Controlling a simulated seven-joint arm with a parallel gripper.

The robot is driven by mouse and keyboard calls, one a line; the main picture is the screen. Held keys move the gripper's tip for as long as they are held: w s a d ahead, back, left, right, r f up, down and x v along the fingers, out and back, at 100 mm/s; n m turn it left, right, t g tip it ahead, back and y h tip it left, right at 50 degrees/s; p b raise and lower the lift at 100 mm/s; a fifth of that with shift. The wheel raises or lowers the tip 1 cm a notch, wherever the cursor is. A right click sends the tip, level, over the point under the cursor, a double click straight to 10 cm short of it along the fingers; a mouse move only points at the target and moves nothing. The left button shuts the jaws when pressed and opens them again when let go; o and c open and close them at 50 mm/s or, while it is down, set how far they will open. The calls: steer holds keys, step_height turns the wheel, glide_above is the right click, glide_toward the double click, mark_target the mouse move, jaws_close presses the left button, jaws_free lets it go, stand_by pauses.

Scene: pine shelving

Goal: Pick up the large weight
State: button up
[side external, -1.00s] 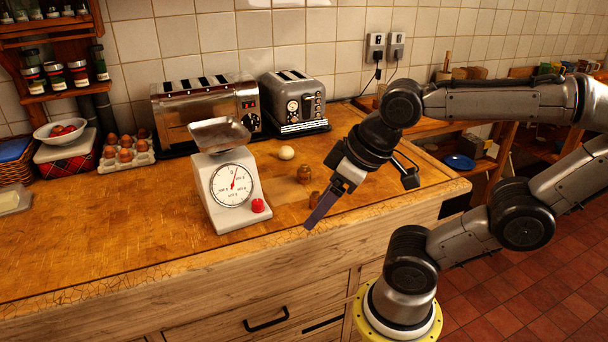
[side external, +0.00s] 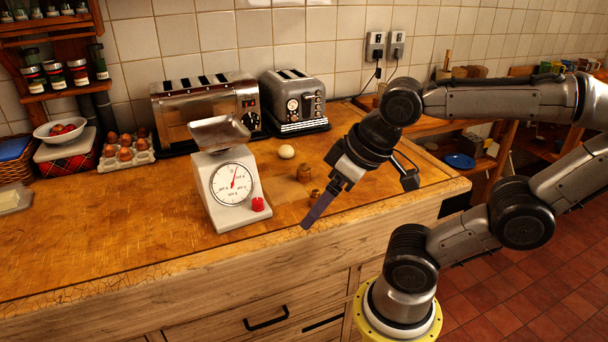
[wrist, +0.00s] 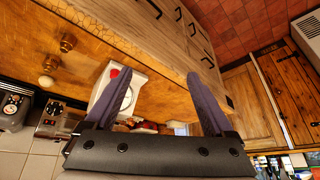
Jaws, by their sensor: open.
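Two brass weights stand on the wooden counter, right of the kitchen scale. One weight (side external: 304,173) is farther back. The other weight (side external: 315,197) is nearer the front edge, just left of my gripper's fingers in the side view. In the wrist view they show at upper left, the front weight (wrist: 68,42) and the back weight (wrist: 50,62). I cannot tell for sure which is larger. My gripper (side external: 306,225) is open and empty, fingers pointing down-left by the counter's front edge. In the wrist view its fingers (wrist: 150,72) are spread wide, with no weight between them.
The white scale (side external: 235,190) with a metal pan stands left of my gripper. A pale round item (side external: 286,152) lies behind the weights. Two toasters (side external: 207,110) (side external: 296,100) line the wall. An egg tray (side external: 126,155) sits at left. The front left counter is clear.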

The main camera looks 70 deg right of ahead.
steer(key=w+d+r+m+h, duration=0.1)
steer(key=w+d+r+m, duration=0.2)
steer(key=w+r+m, duration=0.2)
steer(key=m+g+h, duration=0.3)
steer(key=m+g, duration=0.3)
steer(key=m, duration=0.7)
glide_above(303, 166)
steer(key=a, duration=0.4)
step_height(303, 166, down, 11)
steer(key=x, duration=1.2)
steer(key=shift+w+d+f, duration=0.25)
steer(key=shift+d, duration=0.25)
steer(key=shift+h, duration=0.3)
jaws_close()
